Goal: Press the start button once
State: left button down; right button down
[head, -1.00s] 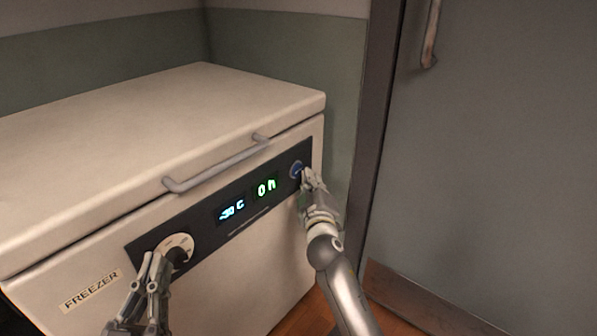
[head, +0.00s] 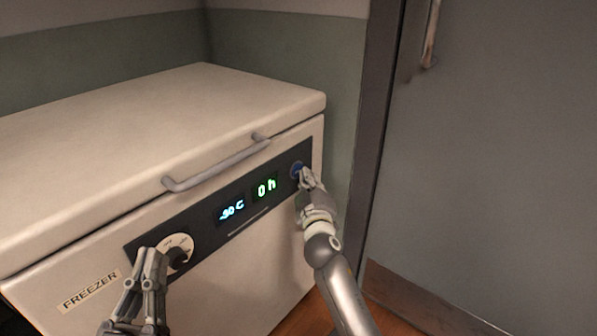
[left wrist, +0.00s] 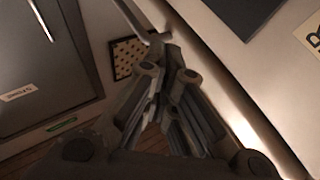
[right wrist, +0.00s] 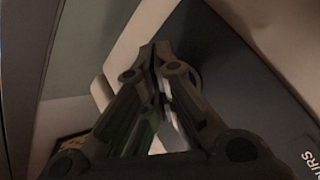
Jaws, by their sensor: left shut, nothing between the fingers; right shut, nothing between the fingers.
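The start button (head: 297,168) is a round blue button at the right end of the dark control panel (head: 210,218) on the white freezer (head: 255,262). My right gripper (head: 304,174) is shut and empty, its tips at the button and partly covering it. Whether they touch cannot be told. In the right wrist view its closed fingers (right wrist: 160,60) point at the dark panel and hide the button. My left gripper (head: 153,254) is shut and empty, in front of the white dial (head: 178,243) at the panel's left end. It also shows shut in the left wrist view (left wrist: 172,62).
Displays on the panel read -30 C (head: 231,211) and 0 h (head: 265,188). A bar handle (head: 215,166) sticks out from the lid above the panel. A grey door (head: 490,170) with a handle stands to the right.

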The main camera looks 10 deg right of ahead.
pick_arm(q)
jog(key=shift+s+r+t+b, duration=0.15)
jog(key=shift+s+r+t, duration=0.2)
jog(key=shift+r, duration=0.2)
jog(key=shift+s+r+t+b, duration=0.15)
jog(key=shift+s+r+t, duration=0.1)
jog(key=shift+r+t, duration=0.25)
pick_arm(e)
jog(key=shift+w+a, duration=0.25)
jog(key=shift+w, duration=0.05)
dwell(0.6)
pick_arm(q)
jog(key=shift+w+f+g+y+p, duration=0.2)
jog(key=shift+w+f+g, duration=0.1)
jog(key=shift+f+g, duration=0.3)
jog(key=shift+w+f+g+y+p, duration=0.15)
jog(key=shift+w+f+g, duration=0.2)
jog(key=shift+f, duration=0.4)
jog(key=shift+w+f+g+y+p, duration=0.1)
jog(key=shift+w+f+g+p, duration=0.15)
jog(key=shift+f+g, duration=0.35)
pick_arm(e)
jog(key=shift+s+d, duration=0.5)
jog(key=shift+s, duration=0.15)
pick_arm(q)
jog(key=shift+w+f, duration=0.1)
pick_arm(e)
jog(key=shift+s, duration=0.1)
